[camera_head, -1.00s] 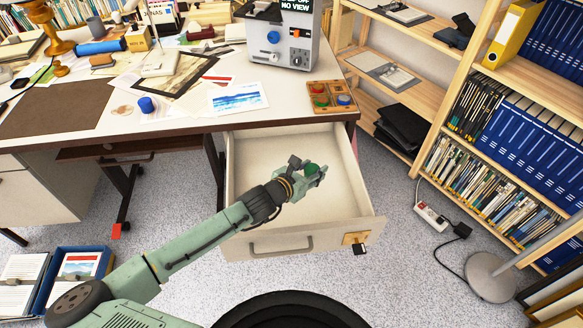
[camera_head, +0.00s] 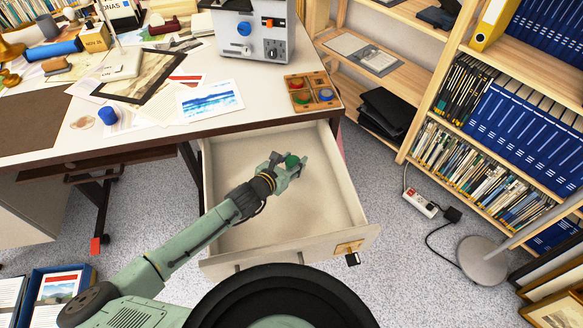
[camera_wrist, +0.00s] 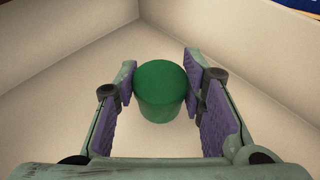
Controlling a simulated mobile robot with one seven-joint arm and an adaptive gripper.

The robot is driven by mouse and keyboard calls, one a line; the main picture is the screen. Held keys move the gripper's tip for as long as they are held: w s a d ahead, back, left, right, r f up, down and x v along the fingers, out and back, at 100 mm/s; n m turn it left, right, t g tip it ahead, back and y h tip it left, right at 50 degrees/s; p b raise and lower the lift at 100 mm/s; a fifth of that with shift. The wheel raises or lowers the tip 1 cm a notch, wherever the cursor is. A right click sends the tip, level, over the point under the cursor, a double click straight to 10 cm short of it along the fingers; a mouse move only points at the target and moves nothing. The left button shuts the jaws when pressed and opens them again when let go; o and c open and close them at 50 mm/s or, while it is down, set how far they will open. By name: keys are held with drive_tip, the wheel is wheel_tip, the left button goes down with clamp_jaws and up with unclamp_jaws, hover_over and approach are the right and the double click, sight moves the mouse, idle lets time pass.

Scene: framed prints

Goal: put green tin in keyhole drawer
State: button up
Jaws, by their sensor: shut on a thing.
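The green tin (camera_head: 291,161) is held in my gripper (camera_head: 288,168), over the inside of the open drawer. In the wrist view the green tin (camera_wrist: 160,90) stands between the two purple-padded fingers of my gripper (camera_wrist: 160,92), with the pale drawer walls behind it. I cannot tell whether its base touches the drawer floor. The keyhole drawer (camera_head: 325,212) is pulled out under the desk's right end and looks empty otherwise. Its front carries a brass keyhole plate (camera_head: 348,247) with a dark item hanging from it. My arm covers part of the drawer's left side and front.
The desk top (camera_head: 160,130) lies above and behind the drawer. A wooden tray (camera_head: 313,92) with coloured round pieces sits at its right corner. A bookshelf (camera_head: 480,110) stands to the right. A power strip (camera_head: 420,203) and a lamp base (camera_head: 485,260) are on the floor.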

drive_tip(key=shift+f, duration=1.5)
drive_tip(key=shift+f, duration=0.2)
drive_tip(key=o, duration=1.1)
drive_tip(key=shift+o, duration=0.2)
